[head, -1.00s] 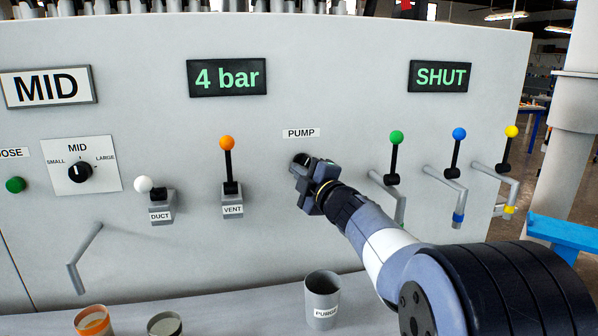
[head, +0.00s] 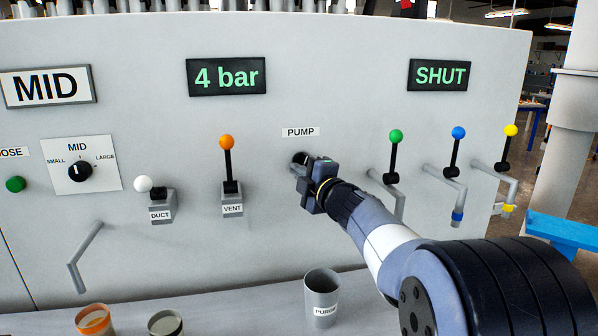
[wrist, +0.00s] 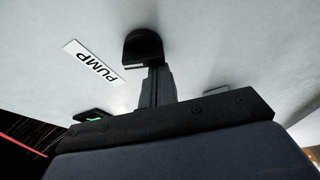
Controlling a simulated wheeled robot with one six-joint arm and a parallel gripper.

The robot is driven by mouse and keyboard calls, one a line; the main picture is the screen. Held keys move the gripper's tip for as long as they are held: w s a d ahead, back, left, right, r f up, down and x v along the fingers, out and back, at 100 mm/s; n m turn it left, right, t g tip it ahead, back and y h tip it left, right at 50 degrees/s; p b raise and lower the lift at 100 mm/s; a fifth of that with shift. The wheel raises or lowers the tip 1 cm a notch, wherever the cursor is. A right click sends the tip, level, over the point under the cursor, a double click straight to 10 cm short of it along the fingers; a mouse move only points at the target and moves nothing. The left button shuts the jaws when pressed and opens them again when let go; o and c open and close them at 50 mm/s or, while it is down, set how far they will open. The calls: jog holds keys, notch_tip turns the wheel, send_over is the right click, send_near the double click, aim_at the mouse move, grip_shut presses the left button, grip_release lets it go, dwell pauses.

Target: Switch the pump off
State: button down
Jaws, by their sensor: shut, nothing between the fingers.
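The pump control is a black knob (head: 300,158) on the grey panel, below the PUMP label (head: 301,132). My gripper (head: 298,168) is at the knob and partly covers it in the head view. In the wrist view the dark knob (wrist: 143,46) stands out from the panel beside the PUMP label (wrist: 92,61). My shut fingers (wrist: 157,82) reach up to the knob's near edge with nothing between them. I cannot tell whether they touch it. The knob's setting mark is hidden.
To the left are the orange-topped VENT lever (head: 228,165) and the white-topped DUCT lever (head: 147,185). To the right stand green (head: 396,137), blue (head: 459,133) and yellow (head: 510,131) levers above spouts. A PURGE cup (head: 322,297) stands on the ledge below.

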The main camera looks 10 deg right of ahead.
jog(key=shift+d+f+n, duration=0.1)
jog(key=shift+n, duration=0.3)
dwell(1.9)
jog(key=shift+a, duration=0.25)
jog(key=s+b, duration=0.1)
jog(key=s, duration=0.8)
jog(key=shift+s, duration=0.2)
jog(key=shift+a, duration=0.1)
jog(key=x, duration=0.6)
jog(key=shift+w+r+p, duration=0.25)
jog(key=shift+w+p, duration=0.1)
jog(key=shift+p, duration=0.05)
jog(key=shift+a, duration=0.1)
